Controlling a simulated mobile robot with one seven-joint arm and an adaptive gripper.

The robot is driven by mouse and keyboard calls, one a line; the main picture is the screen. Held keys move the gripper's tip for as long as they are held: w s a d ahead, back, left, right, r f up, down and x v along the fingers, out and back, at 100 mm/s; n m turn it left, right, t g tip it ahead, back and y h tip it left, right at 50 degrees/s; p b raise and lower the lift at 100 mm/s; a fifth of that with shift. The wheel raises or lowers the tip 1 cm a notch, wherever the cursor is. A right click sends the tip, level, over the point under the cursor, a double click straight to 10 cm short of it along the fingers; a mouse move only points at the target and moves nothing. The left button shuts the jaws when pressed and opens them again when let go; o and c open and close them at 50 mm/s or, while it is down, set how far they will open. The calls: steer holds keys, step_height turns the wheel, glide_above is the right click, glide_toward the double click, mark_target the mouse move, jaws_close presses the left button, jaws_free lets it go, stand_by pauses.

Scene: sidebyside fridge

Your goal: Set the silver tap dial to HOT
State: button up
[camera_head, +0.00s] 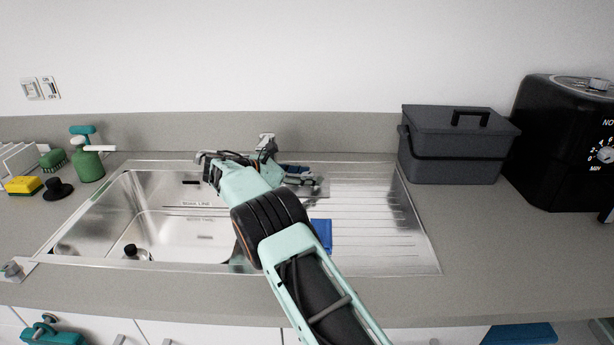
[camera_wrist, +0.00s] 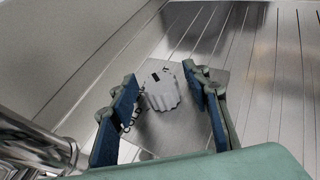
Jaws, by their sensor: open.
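The silver tap dial (camera_wrist: 161,92) is a ribbed grey knob on a metal plate, with a dark mark on its top towards the upper left. Letters that look like COLD show on the plate left of it, partly behind a finger; I cannot see a HOT label. My gripper (camera_wrist: 159,77) is open, with one blue-padded finger on each side of the dial. A gap shows between the dial and at least the left finger. In the head view my gripper (camera_head: 298,171) is beside the tap (camera_head: 267,146), and the dial cannot be made out there.
The chrome tap body (camera_wrist: 38,142) is close on the left in the wrist view. The sink basin (camera_head: 185,228) lies left and the ribbed drainer (camera_head: 385,225) right. A dark grey box (camera_head: 455,158) and black appliance (camera_head: 560,145) stand further right.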

steer(key=v, duration=1.2)
